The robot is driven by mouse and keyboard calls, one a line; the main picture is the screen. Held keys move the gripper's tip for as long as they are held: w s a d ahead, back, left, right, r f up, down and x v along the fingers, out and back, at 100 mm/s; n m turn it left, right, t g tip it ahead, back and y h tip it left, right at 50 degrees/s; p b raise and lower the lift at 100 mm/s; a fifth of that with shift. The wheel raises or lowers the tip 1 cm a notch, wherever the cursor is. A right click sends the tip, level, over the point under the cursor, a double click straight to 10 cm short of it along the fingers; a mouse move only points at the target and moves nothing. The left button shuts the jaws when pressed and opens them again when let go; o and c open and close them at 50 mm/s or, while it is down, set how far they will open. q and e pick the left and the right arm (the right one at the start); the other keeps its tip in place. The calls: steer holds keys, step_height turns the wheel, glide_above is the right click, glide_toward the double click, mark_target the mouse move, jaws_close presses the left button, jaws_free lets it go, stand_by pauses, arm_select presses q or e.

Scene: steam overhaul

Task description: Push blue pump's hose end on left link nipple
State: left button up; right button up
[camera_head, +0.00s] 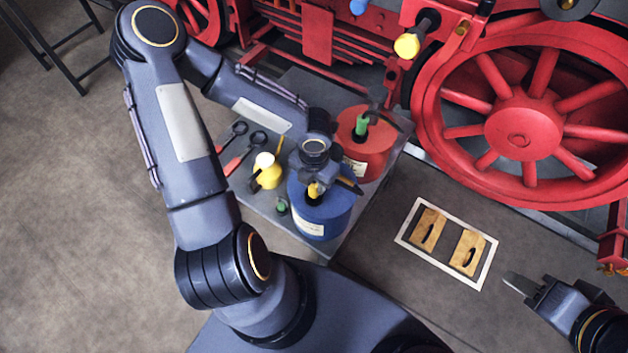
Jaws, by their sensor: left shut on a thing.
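The blue pump (322,222) is a blue drum with a white label, standing on a grey table. My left gripper (322,187) is right over its top, fingers pointing down. It is shut on a small yellow piece (314,190) at the drum's top, which looks like the pump's hose end. The wrist hides much of the hose and the drum top. On the red locomotive, a yellow-tipped fitting (407,46) and a blue-tipped one (358,6) show; I cannot tell which is the left link nipple. My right gripper (521,284) is at the lower right, away from the pump; its finger gap is unclear.
A red drum (365,150) with a green piece (361,126) stands close behind the blue one. A yellow can (267,171) and red-handled tools (237,161) lie to its left. A large red wheel (520,130) bounds the right.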

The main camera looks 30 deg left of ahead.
arm_select(q)
steer(key=shift+r, duration=0.1)
steer(key=shift+c, duration=0.5)
step_height(320, 180, up, 5)
steer(key=p, duration=0.5)
steer(key=shift+r, duration=0.2)
steer(key=shift+s+f, duration=0.1)
stand_by(0.7)
